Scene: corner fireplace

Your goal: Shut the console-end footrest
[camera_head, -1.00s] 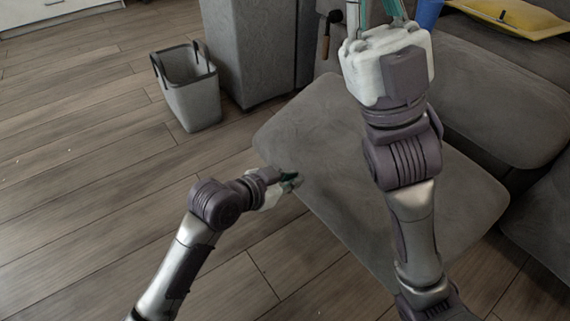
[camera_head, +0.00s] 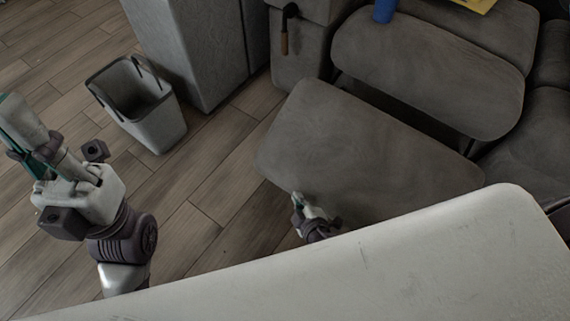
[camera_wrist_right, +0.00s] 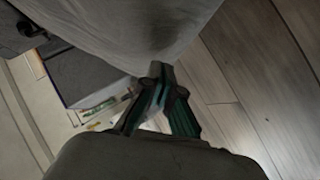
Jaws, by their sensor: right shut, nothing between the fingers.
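The grey footrest (camera_head: 365,150) stands out in front of the grey sofa seat (camera_head: 430,70), roughly flat. My right gripper (camera_head: 302,200) is at the footrest's near edge; from the head view I cannot tell whether it touches. In the right wrist view its teal fingers (camera_wrist_right: 166,88) are shut and empty, close under a grey fabric surface (camera_wrist_right: 130,30). My left gripper (camera_head: 22,130) is raised at the left, away from the footrest, its fingers near the picture edge; their opening is unclear.
A grey bin (camera_head: 150,110) stands on the wood floor beside a tall grey block (camera_head: 195,50). A lever with a brown handle (camera_head: 285,38) hangs on the sofa's side. A pale surface of unclear kind blocks the bottom of the head view.

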